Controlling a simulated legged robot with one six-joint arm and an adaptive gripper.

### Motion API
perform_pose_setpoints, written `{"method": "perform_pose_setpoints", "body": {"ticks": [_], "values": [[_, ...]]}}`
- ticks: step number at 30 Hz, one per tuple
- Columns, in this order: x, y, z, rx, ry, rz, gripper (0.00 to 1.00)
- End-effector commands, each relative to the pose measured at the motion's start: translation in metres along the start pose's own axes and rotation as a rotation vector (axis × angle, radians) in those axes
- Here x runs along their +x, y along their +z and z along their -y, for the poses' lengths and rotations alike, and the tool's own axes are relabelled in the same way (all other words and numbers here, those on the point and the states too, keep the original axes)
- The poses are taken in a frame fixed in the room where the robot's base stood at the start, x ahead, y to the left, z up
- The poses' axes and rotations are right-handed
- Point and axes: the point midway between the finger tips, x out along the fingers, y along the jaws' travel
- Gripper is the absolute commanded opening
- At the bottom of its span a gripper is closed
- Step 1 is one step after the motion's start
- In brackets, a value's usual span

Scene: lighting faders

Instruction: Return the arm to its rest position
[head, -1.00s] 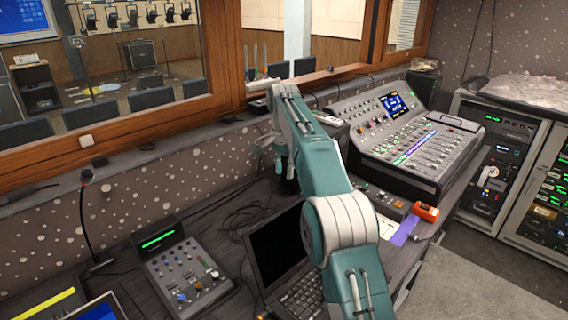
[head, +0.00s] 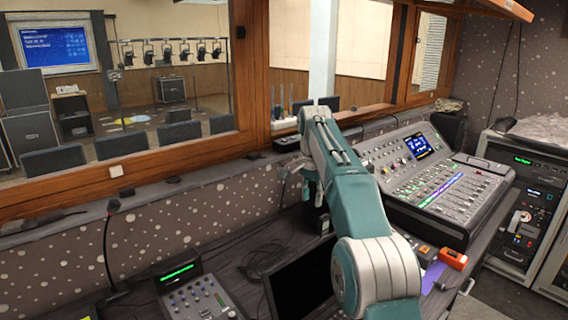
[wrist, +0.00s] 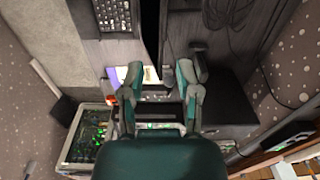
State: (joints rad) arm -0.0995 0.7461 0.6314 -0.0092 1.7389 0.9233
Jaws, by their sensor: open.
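My arm (head: 362,205) is teal and grey. In the head view it reaches from the lower right over the desk towards the window sill, with its elbow raised. My gripper hangs at its far end, largely hidden behind the arm links. In the wrist view my gripper (wrist: 166,75) is open, its two fingers spread apart with nothing between them. It is clear of the desk. The large fader console (head: 440,180) stands to the right of the arm in the head view. A small fader box (head: 195,298) with a green display is at the lower left.
A laptop (head: 300,283) lies below the arm, partly hidden by it. A gooseneck microphone (head: 108,245) stands at the left. Equipment racks (head: 525,215) stand at the right. The window sill (head: 200,155) runs behind the desk.

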Motion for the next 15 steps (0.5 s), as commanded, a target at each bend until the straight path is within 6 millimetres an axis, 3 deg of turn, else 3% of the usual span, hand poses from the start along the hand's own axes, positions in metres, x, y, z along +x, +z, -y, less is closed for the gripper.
{"method": "perform_pose_setpoints", "body": {"ticks": [6,15], "values": [[-0.033,0.014,-0.031,-0.096,-0.043,-0.036,0.43],[-0.061,0.042,-0.081,-0.232,-0.095,-0.094,0.43]]}}
